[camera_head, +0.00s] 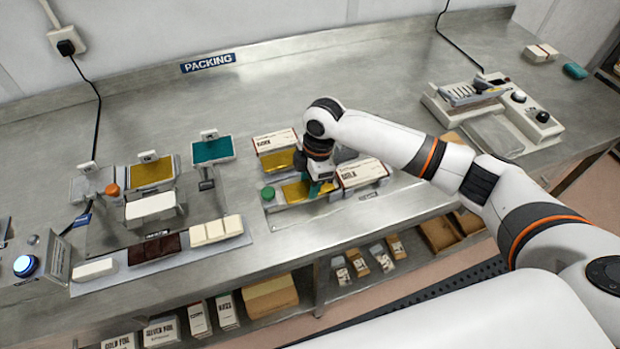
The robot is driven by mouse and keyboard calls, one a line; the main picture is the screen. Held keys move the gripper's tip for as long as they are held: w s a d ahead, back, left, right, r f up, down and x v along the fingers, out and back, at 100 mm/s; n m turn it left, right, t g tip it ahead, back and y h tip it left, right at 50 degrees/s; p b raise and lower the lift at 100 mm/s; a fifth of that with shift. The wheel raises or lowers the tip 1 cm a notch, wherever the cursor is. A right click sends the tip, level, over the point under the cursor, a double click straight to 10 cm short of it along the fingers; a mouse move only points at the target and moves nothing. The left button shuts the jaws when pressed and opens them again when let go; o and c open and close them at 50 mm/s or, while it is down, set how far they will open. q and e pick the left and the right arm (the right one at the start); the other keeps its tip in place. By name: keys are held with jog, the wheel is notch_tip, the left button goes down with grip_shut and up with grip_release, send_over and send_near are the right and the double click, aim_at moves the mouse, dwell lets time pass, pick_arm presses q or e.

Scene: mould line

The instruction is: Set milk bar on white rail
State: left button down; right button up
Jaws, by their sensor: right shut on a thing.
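My right gripper (317,185) reaches down over the grey tray with gold sheets. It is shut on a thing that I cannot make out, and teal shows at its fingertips. A dark brown bar (155,249) and a cream-white bar (216,231) lie side by side on the front strip at the left, with a small white block (95,269) at its left end. A longer white block (151,206) stands behind them. I cannot tell which piece is the white rail, and no bar is clearly identifiable as milk. My left gripper is not in view.
Printed cartons (276,141) and (362,172) flank the gripper closely. A green-capped container (268,194) stands left of it. A sealing machine (490,110) is at right.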

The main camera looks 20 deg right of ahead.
jog(key=o, duration=1.1)
jog(key=shift+c, duration=0.2)
